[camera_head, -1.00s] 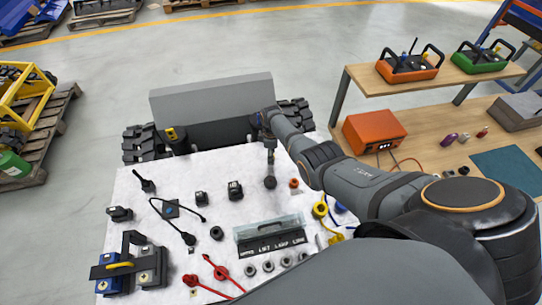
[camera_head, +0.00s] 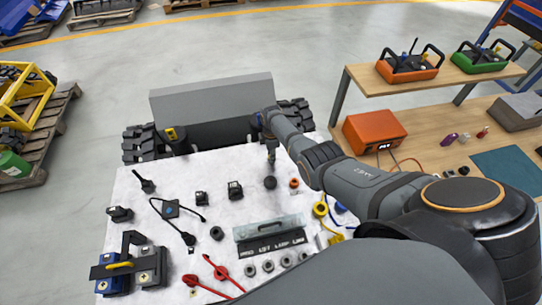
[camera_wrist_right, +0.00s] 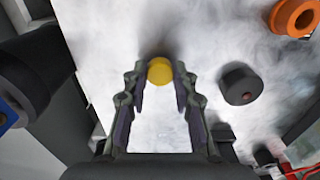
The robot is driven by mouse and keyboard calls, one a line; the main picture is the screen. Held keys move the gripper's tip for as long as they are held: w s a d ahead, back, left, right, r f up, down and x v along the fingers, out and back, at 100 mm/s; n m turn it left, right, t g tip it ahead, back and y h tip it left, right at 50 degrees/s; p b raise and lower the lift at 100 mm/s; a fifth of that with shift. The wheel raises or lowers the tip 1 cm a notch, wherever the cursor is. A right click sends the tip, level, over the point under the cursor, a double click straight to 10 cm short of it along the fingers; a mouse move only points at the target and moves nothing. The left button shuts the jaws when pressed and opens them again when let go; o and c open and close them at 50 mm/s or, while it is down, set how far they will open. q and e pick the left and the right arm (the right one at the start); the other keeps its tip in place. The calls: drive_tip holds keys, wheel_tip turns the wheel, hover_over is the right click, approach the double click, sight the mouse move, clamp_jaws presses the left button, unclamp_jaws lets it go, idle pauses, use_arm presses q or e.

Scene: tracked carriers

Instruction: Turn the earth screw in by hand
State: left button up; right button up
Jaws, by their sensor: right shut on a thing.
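My right gripper (camera_head: 271,158) reaches over the far right part of the white work surface (camera_head: 150,200). In the right wrist view its two fingers (camera_wrist_right: 160,80) are closed on a round yellow piece (camera_wrist_right: 160,71), which I take to be the earth screw. Only its round end shows; its shaft and any hole beneath are hidden, so I cannot tell whether it is seated. In the head view the fingers mostly hide it. My left gripper is not in view.
A black round knob (camera_wrist_right: 240,85) and an orange ring (camera_wrist_right: 293,17) lie near the gripper. A grey block (camera_head: 212,97) stands behind.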

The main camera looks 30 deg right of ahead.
drive_tip(key=m, duration=0.3)
drive_tip(key=shift+m, duration=0.4)
drive_tip(key=m, duration=0.4)
drive_tip(key=shift+m, duration=0.8)
drive_tip(key=m, duration=0.5)
drive_tip(key=shift+p, duration=0.3)
drive_tip(key=m, duration=0.4)
drive_tip(key=shift+m, duration=0.4)
